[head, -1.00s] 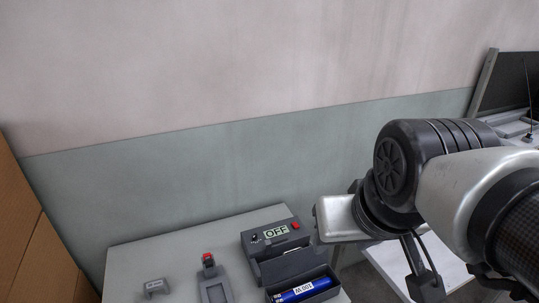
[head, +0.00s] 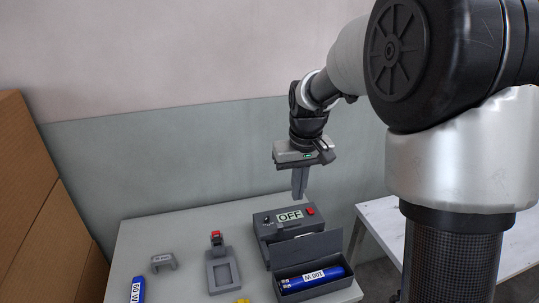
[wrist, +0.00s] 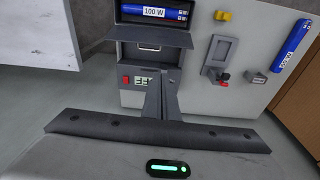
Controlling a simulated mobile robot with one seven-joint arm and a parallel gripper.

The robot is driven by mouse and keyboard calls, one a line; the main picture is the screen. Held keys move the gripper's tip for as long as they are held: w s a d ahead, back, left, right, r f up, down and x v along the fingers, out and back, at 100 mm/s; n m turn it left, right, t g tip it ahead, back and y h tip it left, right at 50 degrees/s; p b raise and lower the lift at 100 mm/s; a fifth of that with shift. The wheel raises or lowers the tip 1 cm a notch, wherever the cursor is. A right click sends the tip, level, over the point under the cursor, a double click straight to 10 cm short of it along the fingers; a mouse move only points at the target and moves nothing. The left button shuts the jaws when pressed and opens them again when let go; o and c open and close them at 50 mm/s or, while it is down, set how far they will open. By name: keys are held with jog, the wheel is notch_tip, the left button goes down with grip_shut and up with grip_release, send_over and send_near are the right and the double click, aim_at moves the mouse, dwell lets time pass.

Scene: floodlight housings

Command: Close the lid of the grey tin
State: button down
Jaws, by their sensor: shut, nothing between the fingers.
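The grey tin (head: 318,289) stands at the front right of the table, with a blue 100 W cylinder (head: 313,278) lying inside. Its lid (head: 305,248) is open and raised at the back edge, on the side of the box with the OFF display. My gripper (head: 299,195) is shut and empty, pointing down above the OFF box, behind the tin and apart from the lid. Its fingers (wrist: 162,74) also show in the wrist view.
The OFF box (head: 286,222) with a red switch stands right behind the tin. To the left are a grey holder (head: 222,272) with a red part, a grey bracket (head: 164,261), a blue 60 W cylinder (head: 137,290) and a yellow piece (head: 242,301). A white table (head: 385,212) is at right.

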jog(key=w+a+f, duration=0.1)
jog(key=w+f, duration=0.2)
jog(key=f, duration=0.3)
send_over(306, 246)
jog(key=w+a, duration=0.2)
jog(key=a, duration=0.2)
notch_tip(306, 246, down, 9)
jog(key=shift+s+d+r+n+g, duration=0.2)
jog(key=shift+n+g, duration=0.1)
jog(key=shift+g, duration=0.1)
jog(key=shift+w+b, duration=0.1)
jog(key=shift+b, duration=0.55)
